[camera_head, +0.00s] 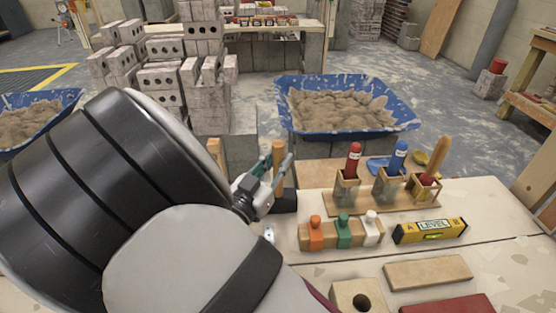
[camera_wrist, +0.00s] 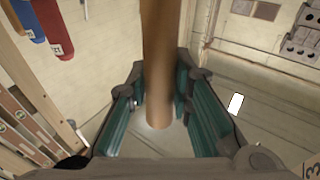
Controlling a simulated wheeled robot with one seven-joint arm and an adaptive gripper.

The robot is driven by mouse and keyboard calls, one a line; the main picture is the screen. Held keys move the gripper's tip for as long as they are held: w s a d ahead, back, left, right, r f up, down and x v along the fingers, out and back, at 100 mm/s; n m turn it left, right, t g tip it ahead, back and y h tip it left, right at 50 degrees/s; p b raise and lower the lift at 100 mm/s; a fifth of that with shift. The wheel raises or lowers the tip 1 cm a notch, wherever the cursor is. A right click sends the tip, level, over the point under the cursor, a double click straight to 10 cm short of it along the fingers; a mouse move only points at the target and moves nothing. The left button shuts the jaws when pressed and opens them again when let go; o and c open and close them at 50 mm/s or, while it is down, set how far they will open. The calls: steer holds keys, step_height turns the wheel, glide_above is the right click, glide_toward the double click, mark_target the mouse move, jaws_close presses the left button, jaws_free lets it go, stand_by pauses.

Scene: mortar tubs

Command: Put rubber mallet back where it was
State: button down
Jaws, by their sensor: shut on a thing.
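The rubber mallet has a wooden handle that stands upright in the head view (camera_head: 278,165), with its dark head (camera_head: 286,201) at the bottom. My gripper (camera_head: 272,172) is shut on the handle, with a finger on each side. In the wrist view the handle (camera_wrist: 158,50) runs between the green finger pads of my gripper (camera_wrist: 160,100). The mallet head is at the left end of the worktable, beside the peg block. I cannot tell whether it touches the table. My arm hides the table to its left.
A wooden rack (camera_head: 372,205) holds red and blue handled tools and a wooden handle. In front are a block with orange, green and white pegs (camera_head: 318,243), a yellow level (camera_head: 430,231) and a holed block (camera_head: 360,297). A blue mortar tub (camera_head: 409,118) stands behind the table.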

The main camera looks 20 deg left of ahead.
steer(key=c, duration=1.4)
jaws_free()
steer(key=shift+o, duration=0.2)
steer(key=shift+s+f, duration=0.1)
